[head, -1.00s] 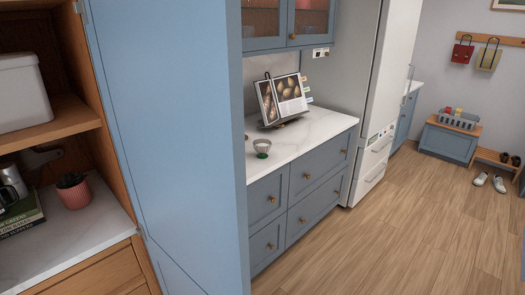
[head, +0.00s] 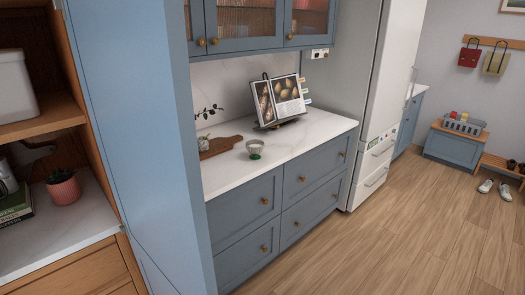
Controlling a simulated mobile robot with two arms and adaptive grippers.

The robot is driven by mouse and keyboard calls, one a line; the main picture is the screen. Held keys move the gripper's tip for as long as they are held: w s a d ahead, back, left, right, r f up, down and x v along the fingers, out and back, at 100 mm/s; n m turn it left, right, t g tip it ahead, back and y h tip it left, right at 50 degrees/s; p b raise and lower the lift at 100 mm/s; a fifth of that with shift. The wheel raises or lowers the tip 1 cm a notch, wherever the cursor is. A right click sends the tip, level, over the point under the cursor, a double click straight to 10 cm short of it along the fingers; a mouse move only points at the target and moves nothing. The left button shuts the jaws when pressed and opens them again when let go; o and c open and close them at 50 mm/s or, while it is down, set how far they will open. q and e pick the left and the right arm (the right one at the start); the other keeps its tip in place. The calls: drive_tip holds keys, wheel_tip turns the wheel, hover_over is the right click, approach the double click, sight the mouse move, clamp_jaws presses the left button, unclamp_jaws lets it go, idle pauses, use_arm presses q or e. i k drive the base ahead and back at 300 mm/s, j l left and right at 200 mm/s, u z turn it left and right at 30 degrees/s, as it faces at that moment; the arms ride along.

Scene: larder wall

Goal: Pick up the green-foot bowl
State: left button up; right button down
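The green-foot bowl (head: 254,148) stands upright on the white marble counter (head: 228,183), near its front edge. It is a small pale bowl on a green foot. A wooden board (head: 222,147) lies to its left, and a cookbook on a stand (head: 280,100) is behind it to the right. Neither of my grippers shows in the head view.
A blue cabinet door panel (head: 135,120) stands between the open larder shelves on the left and the counter. Glass-fronted wall cupboards (head: 262,22) hang above the counter. Blue drawers (head: 248,200) are below it. The wooden floor (head: 400,235) in front is clear.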

sight(255, 151)
drive_tip(key=i+l+u, duration=0.1)
drive_tip(key=l, duration=0.25)
drive_tip(key=i+l+u, duration=0.1)
drive_tip(key=i+l, duration=0.15)
drive_tip(key=l, duration=0.15)
drive_tip(key=i+l, duration=0.1)
drive_tip(key=l, duration=0.25)
drive_tip(key=i+l+u, duration=0.15)
drive_tip(key=l, duration=0.25)
drive_tip(key=i+l+u, duration=0.1)
drive_tip(key=l, duration=0.3)
drive_tip(key=i+l+u, duration=0.1)
drive_tip(key=l, duration=0.3)
drive_tip(key=i, duration=0.05)
